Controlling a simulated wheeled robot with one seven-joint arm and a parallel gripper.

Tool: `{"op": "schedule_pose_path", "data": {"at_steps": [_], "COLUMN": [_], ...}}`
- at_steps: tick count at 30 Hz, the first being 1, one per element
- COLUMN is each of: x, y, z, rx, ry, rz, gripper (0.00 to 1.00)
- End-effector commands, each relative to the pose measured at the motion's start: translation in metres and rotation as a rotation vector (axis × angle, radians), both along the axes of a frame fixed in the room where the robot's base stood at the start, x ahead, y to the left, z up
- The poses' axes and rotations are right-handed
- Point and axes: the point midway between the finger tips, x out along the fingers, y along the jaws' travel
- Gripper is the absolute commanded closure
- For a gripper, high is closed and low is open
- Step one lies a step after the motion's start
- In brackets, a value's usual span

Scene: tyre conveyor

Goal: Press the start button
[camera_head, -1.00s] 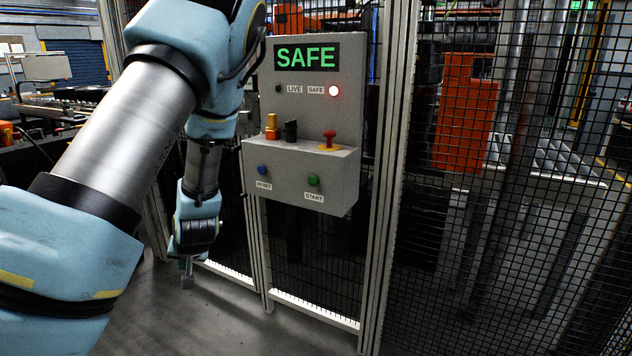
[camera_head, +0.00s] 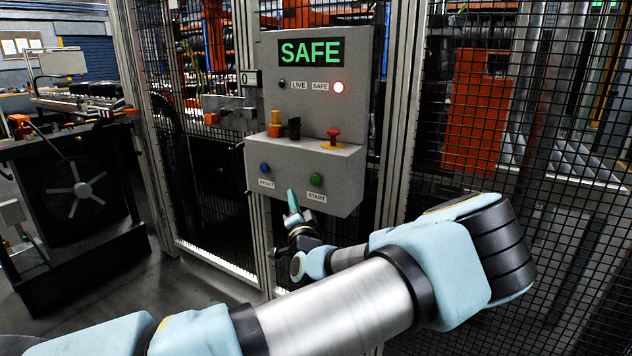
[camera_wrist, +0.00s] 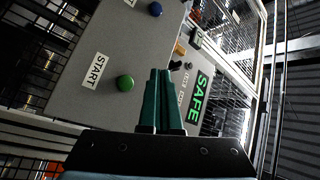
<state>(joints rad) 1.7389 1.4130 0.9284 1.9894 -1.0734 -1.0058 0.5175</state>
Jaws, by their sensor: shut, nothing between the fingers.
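The green START button (camera_head: 316,180) is on the front of a grey control box (camera_head: 350,195), to the right of the blue RESET button (camera_head: 264,168). My gripper (camera_head: 291,192) is shut and empty, just below and left of the green button, and points up at the box. In the wrist view the closed green fingers (camera_wrist: 160,75) are right of the green button (camera_wrist: 125,83), apart from it in the picture. I cannot tell how far the fingertips are from the box. The blue button also shows in the wrist view (camera_wrist: 155,9), near the top.
A red knob (camera_head: 333,136) and a yellow-orange part (camera_head: 276,124) stand on the box's top. Mesh fencing (camera_head: 500,150) flanks the panel. Open floor lies at lower left.

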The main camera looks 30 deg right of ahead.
Motion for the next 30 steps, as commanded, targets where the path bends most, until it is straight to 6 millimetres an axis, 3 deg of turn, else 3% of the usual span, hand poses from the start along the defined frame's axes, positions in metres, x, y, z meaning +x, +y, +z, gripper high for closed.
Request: {"op": "schedule_pose_path", "data": {"at_steps": [14, 30], "x": [0.001, 0.034], "y": [-0.005, -0.062], "z": [0.0, -0.004], "rx": [-0.001, -0.002], "ry": [-0.004, -0.003], "rz": [-0.002, -0.002], "gripper": [1.0, 1.0]}}
